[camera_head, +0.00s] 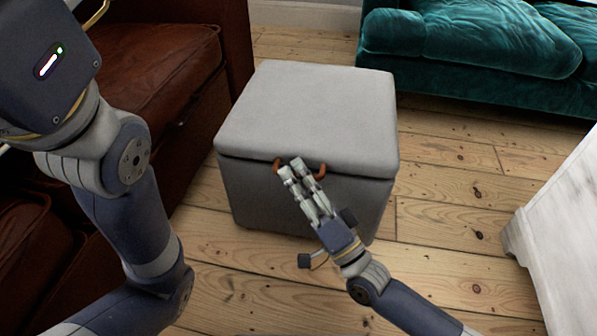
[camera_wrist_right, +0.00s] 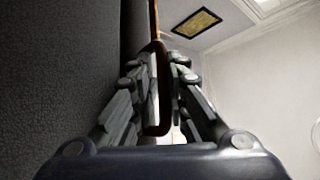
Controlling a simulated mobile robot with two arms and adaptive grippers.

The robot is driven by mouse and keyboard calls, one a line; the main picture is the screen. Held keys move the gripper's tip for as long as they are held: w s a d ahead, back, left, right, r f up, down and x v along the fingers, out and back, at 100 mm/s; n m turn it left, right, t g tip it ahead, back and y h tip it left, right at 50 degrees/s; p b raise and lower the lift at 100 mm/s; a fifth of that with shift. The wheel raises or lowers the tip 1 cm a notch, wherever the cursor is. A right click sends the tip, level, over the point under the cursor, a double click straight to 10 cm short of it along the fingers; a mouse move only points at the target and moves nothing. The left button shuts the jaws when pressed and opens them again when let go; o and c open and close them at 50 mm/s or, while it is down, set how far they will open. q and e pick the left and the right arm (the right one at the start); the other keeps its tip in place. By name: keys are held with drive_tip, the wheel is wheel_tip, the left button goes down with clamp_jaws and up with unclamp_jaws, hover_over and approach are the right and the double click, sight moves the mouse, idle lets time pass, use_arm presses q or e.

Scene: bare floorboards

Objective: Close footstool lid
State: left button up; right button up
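The grey footstool (camera_head: 245,200) stands on the floorboards in the middle of the head view. Its padded lid (camera_head: 310,105) lies flat on the box, with a dark seam along the front. A brown strap handle (camera_head: 321,172) hangs at the lid's front edge; it also shows between the fingers in the right wrist view (camera_wrist_right: 163,118). My right gripper (camera_head: 291,168) is at this handle, its fingers close together on both sides of the strap. The fingers hide the strap's middle in the head view. My left arm shows at the left, but its gripper is out of view.
A brown leather sofa (camera_head: 165,65) stands close to the footstool's left. A teal sofa (camera_head: 470,45) is behind at the right. A white piece of furniture (camera_head: 565,225) stands at the right edge. Bare floorboards (camera_head: 450,190) lie free right of the footstool.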

drive_tip(key=shift+d+f, duration=0.1)
drive_tip(key=shift+f, duration=0.2)
drive_tip(key=v, duration=1.2)
drive_tip(key=shift+s+r, duration=0.1)
